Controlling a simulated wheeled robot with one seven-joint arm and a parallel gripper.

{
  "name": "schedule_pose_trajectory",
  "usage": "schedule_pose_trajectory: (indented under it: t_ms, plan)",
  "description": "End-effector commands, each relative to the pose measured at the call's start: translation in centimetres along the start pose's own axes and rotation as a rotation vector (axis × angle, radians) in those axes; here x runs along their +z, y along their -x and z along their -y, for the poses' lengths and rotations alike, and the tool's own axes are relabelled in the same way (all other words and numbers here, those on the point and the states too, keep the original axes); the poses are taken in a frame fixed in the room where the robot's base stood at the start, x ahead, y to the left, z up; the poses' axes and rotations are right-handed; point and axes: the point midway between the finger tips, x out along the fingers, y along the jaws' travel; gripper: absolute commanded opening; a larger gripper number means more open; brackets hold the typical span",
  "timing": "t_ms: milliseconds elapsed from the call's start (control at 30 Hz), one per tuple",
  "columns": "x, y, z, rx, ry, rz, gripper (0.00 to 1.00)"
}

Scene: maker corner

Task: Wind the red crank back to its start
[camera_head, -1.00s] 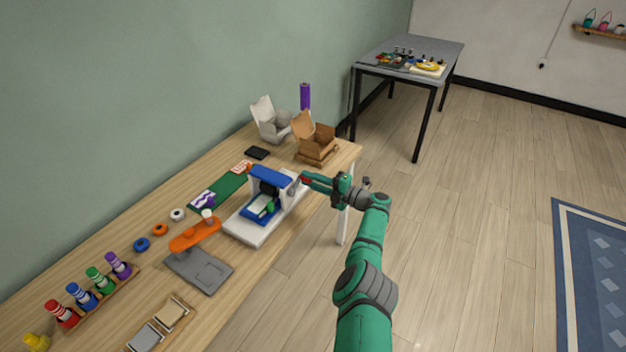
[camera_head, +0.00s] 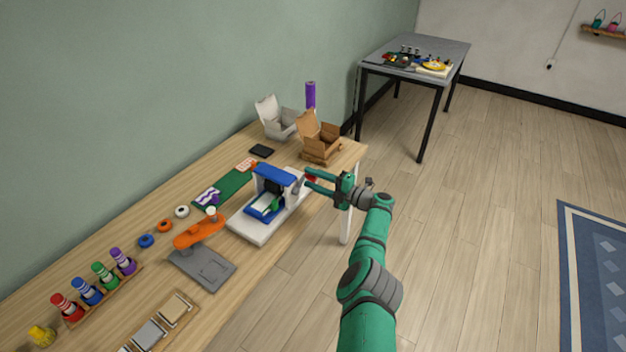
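The press-like machine (camera_head: 262,226), with a white base and a blue top, stands on the wooden table near its front right edge. The red crank (camera_head: 311,178) shows as a small red patch at the machine's right side. My gripper (camera_head: 307,179) reaches in from the right, its green fingers spread with a gap between them. The red patch lies at the fingertips, between them in this view. Whether the fingers touch it is too small to tell. The crank's arm is mostly hidden by the gripper.
The wooden table (camera_head: 110,246) also holds an orange tool (camera_head: 199,232), a grey plate (camera_head: 203,271), several coloured bottles in a rack, and a brown open box (camera_head: 320,138) behind the gripper. A grey table (camera_head: 430,55) stands farther back.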

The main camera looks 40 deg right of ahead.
Motion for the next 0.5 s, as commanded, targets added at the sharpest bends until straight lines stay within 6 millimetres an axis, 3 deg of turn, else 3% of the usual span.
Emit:
schedule_pose_trajectory:
  t_ms: [267,500]
  plan:
    - [0.2,0.8,-0.3,0.005,0.006,0.004,0.39]
    - [0.2,2.8,-0.1,0.004,0.003,0.006,0.39]
